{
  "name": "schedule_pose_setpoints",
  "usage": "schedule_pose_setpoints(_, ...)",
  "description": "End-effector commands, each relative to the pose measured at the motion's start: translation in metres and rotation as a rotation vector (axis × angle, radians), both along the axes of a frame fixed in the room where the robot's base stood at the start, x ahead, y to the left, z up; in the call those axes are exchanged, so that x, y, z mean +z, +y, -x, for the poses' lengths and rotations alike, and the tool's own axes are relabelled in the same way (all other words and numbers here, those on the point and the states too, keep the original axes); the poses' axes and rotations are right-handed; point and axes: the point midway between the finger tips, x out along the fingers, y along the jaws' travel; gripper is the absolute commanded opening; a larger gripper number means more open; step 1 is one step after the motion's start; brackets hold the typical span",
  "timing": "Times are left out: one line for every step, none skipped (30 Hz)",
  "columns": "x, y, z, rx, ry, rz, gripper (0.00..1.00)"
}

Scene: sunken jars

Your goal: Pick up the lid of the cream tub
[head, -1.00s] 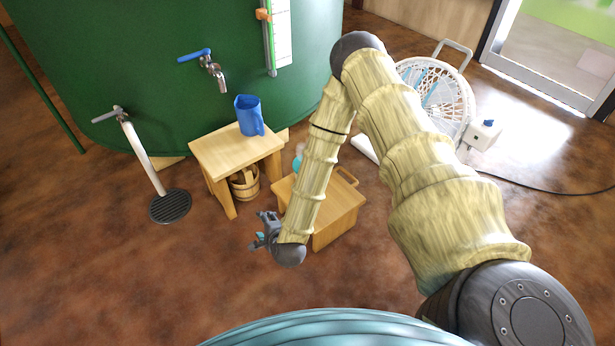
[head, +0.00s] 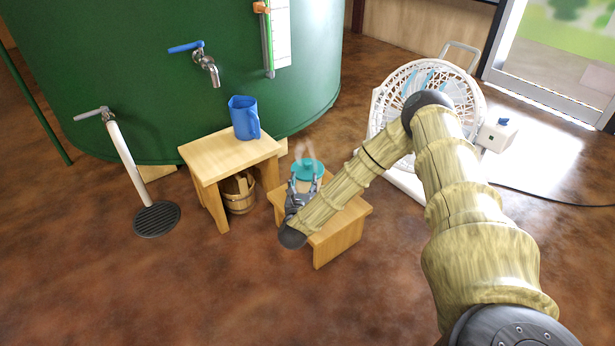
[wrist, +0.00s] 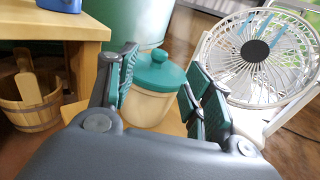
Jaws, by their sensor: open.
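The cream tub (wrist: 147,107) stands on a low wooden stool (head: 345,222). Its teal lid (wrist: 158,74) with a round knob sits on top of the tub; the lid also shows in the head view (head: 307,170). My gripper (wrist: 157,85) is open, its fingers spread to the left and right of the tub in the wrist view. In the head view my gripper (head: 303,187) is at the near side of the tub and hides most of its body. Nothing is between the fingers that I can see being touched.
A wooden table (head: 228,152) with a blue jug (head: 244,118) stands left of the stool, a wooden bucket (head: 238,194) beneath it. A white fan (head: 440,85) is right behind. A green tank (head: 130,70) fills the back. Floor in front is clear.

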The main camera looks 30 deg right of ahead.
Motion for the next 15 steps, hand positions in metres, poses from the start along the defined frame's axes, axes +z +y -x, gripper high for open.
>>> schedule_pose_setpoints(-0.001,-0.004,-0.004,-0.004,-0.007,-0.002,0.51)
schedule_pose_setpoints(-0.001,-0.006,-0.006,-0.004,-0.008,-0.003,0.51)
schedule_pose_setpoints(-0.001,-0.01,-0.01,-0.004,-0.008,-0.003,0.51)
schedule_pose_setpoints(-0.001,-0.012,-0.013,-0.005,-0.009,-0.003,0.51)
schedule_pose_setpoints(-0.001,-0.015,-0.017,-0.005,-0.009,-0.003,0.51)
schedule_pose_setpoints(-0.001,-0.019,-0.021,-0.004,-0.009,-0.003,0.51)
schedule_pose_setpoints(-0.001,-0.022,-0.024,-0.004,-0.008,-0.002,0.51)
schedule_pose_setpoints(-0.001,-0.024,-0.027,-0.004,-0.008,-0.003,0.51)
schedule_pose_setpoints(-0.001,-0.027,-0.03,-0.003,-0.006,-0.003,0.51)
schedule_pose_setpoints(-0.001,-0.029,-0.033,-0.004,-0.006,-0.002,0.51)
schedule_pose_setpoints(-0.001,-0.031,-0.034,-0.004,-0.006,-0.002,0.51)
schedule_pose_setpoints(-0.001,-0.032,-0.036,-0.004,-0.006,-0.002,0.51)
schedule_pose_setpoints(-0.001,-0.033,-0.038,-0.003,-0.005,-0.002,0.51)
schedule_pose_setpoints(0.0,-0.034,-0.038,-0.003,-0.005,-0.002,0.51)
schedule_pose_setpoints(0.0,-0.035,-0.04,-0.002,-0.004,-0.003,0.51)
